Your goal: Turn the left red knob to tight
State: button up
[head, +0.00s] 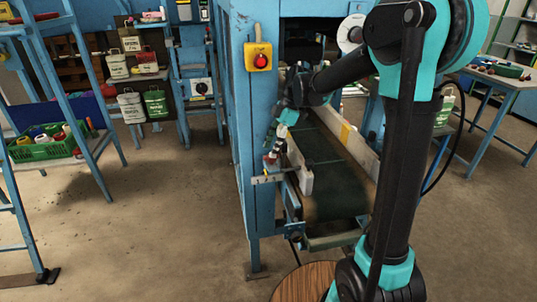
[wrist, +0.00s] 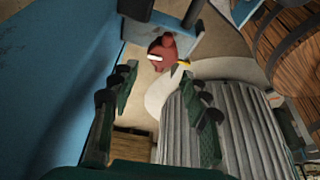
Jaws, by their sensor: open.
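A red knob (wrist: 166,50) with a white mark shows in the wrist view, on a grey-blue bracket (wrist: 152,33) at the upper middle. A small yellow pointer-like part (wrist: 182,65) sits beside it. My gripper (wrist: 160,88) is open, with its dark green fingers on either side and the knob beyond the gap; nothing is between the fingers. In the head view my gripper (head: 286,122) hangs just above a small bracket on the blue frame, where a tiny red knob (head: 272,156) shows. A second red knob and any tight marking cannot be made out.
A blue post (head: 256,150) stands close on the left of my gripper, with a yellow box (head: 258,57) bearing a red button. A dark green conveyor belt (head: 335,185) runs to the right. The floor (head: 165,215) at left is clear.

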aim_at(267, 157)
jog(key=shift+x, duration=1.65)
